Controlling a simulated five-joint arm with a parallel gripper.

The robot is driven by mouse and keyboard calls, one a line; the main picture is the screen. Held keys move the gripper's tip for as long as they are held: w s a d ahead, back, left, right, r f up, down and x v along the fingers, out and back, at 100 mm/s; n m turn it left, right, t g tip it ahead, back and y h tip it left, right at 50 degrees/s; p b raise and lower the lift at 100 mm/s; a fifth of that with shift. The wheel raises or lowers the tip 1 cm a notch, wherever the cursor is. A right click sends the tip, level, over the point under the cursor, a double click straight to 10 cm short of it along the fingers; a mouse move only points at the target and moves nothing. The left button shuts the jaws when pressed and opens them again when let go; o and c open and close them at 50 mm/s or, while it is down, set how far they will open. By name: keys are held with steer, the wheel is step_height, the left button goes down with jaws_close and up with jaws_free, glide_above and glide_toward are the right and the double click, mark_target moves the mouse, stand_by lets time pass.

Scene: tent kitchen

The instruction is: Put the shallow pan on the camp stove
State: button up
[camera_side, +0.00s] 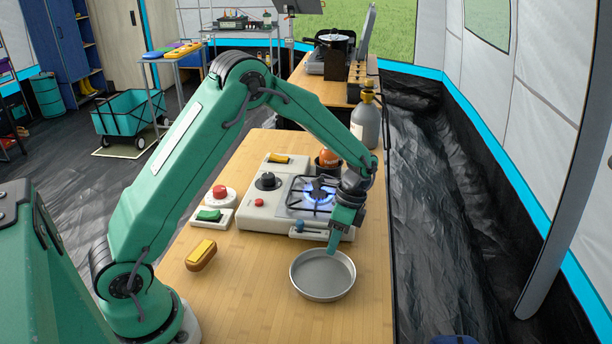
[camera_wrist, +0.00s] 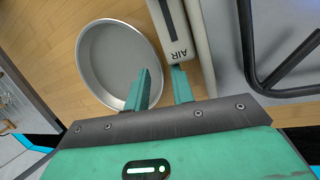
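The shallow pan (camera_side: 322,275), round, grey and empty, lies on the wooden table in front of the camp stove (camera_side: 262,213). The stove's burner (camera_side: 318,190) shows a blue flame under a black grate. My gripper (camera_side: 332,250) points down at the pan's far rim. In the wrist view my gripper (camera_wrist: 161,70) has its fingers apart. One finger is over the inside of the pan (camera_wrist: 118,62), the other outside its rim, beside the stove's lever marked AIR (camera_wrist: 178,40). Whether the fingers touch the rim I cannot tell.
The table front is clear.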

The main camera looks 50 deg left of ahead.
steer(key=v, duration=1.1)
stand_by(0.4)
steer(key=s+r+n+t, duration=0.4)
steer(key=s+r+n, duration=0.1)
steer(key=s+r, duration=0.55)
steer(key=s+a+r+n+t, duration=0.1)
steer(key=s+n+t, duration=0.4)
steer(key=s, duration=0.8)
steer(key=shift+s+a+r+n, duration=0.25)
steer(key=shift+s+n, duration=0.05)
steer(key=shift+n, duration=0.1)
steer(key=shift+o, duration=0.5)
